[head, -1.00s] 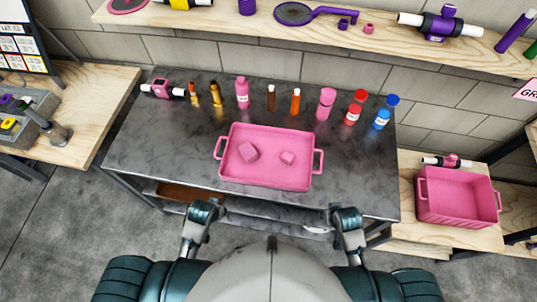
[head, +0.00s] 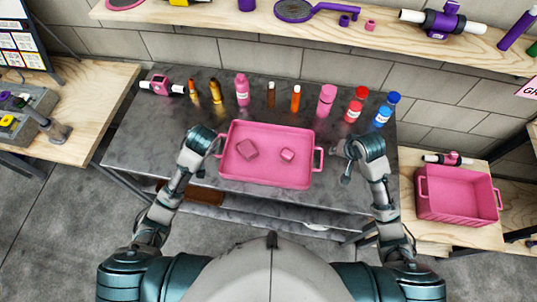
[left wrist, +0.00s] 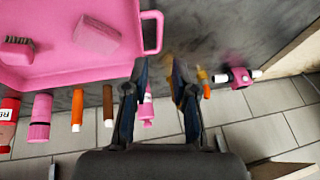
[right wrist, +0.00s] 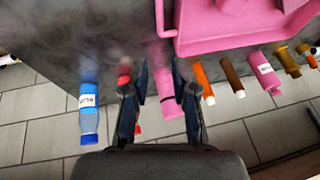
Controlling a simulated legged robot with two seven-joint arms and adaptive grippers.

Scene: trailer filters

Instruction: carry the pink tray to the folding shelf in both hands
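My left gripper (head: 212,148) is beside the tray's left handle. My right gripper (head: 338,155) is beside the right handle (head: 318,159). In the right wrist view the right gripper (right wrist: 158,82) is open and empty, near the tray (right wrist: 225,28). The folding shelf cannot be made out for certain.
Several bottles and tubes stand along the back of the table (head: 130,140), including a pink bottle (head: 242,90) and a blue one (head: 386,110). A pink bin (head: 457,200) is on a wooden surface at the right. A wooden shelf (head: 400,45) runs above the table's back.

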